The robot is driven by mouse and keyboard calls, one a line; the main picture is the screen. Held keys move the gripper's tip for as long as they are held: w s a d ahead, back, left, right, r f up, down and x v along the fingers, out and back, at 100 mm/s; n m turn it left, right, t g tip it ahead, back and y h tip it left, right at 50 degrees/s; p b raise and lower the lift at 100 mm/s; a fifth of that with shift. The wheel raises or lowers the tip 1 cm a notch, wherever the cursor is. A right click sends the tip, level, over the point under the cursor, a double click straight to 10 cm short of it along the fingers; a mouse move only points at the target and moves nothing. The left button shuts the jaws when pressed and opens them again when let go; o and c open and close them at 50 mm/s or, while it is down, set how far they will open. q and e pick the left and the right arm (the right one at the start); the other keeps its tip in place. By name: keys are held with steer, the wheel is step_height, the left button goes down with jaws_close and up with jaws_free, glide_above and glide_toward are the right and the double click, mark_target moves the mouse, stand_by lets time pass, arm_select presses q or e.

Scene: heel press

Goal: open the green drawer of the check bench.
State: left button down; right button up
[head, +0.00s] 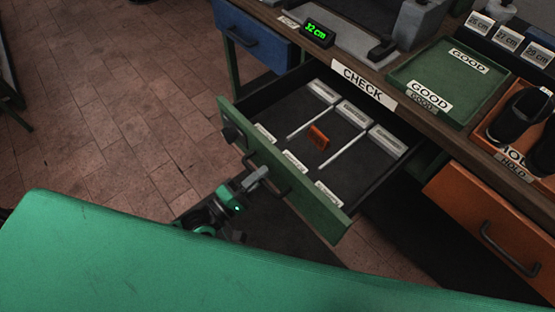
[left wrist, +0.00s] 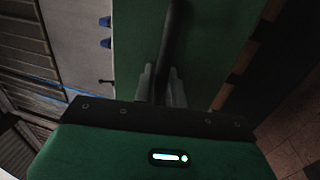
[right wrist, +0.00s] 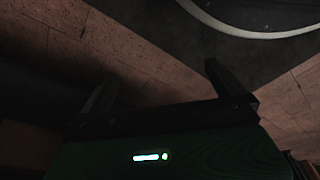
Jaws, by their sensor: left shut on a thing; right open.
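The green drawer (head: 315,205) of the check bench stands pulled out, its dark inside open to view. Its dark bar handle (head: 284,187) is on the front panel; it also shows in the left wrist view (left wrist: 172,30). My left gripper (head: 260,176) is at the handle, and in the left wrist view its fingers (left wrist: 161,85) are shut on the bar. My right gripper (right wrist: 160,85) is open and empty, seen only in the right wrist view, with floor beyond its fingers.
Inside the drawer lie an orange block (head: 318,138), thin white dividers and several labelled pale pieces. A blue drawer (head: 255,42) and an orange drawer (head: 490,225) are shut on either side. A green tray (head: 440,75) sits on the bench top. Tiled floor (head: 120,110) at left is clear.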

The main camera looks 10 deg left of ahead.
arm_select(q)
steer(key=v, duration=0.3)
steer(key=shift+s+a+r, duration=0.15)
steer(key=shift+r, duration=0.1)
arm_select(e)
steer(key=shift+s+d+f, duration=0.1)
steer(key=shift+s+f, duration=0.15)
steer(key=shift+f, duration=0.2)
arm_select(q)
steer(key=c, duration=1.5)
jaws_free()
steer(key=shift+c, duration=0.2)
arm_select(e)
steer(key=shift+w+r, duration=0.1)
arm_select(q)
steer(key=b+v, duration=0.1)
steer(key=v, duration=1.2)
steer(key=shift+s+a, duration=0.25)
steer(key=shift+s, duration=0.1)
arm_select(e)
steer(key=r, duration=0.1)
steer(key=w+r, duration=0.1)
steer(key=r, duration=0.2)
steer(key=shift+w+a, duration=0.2)
steer(key=shift+a, duration=0.15)
arm_select(q)
steer(key=shift+f, duration=0.1)
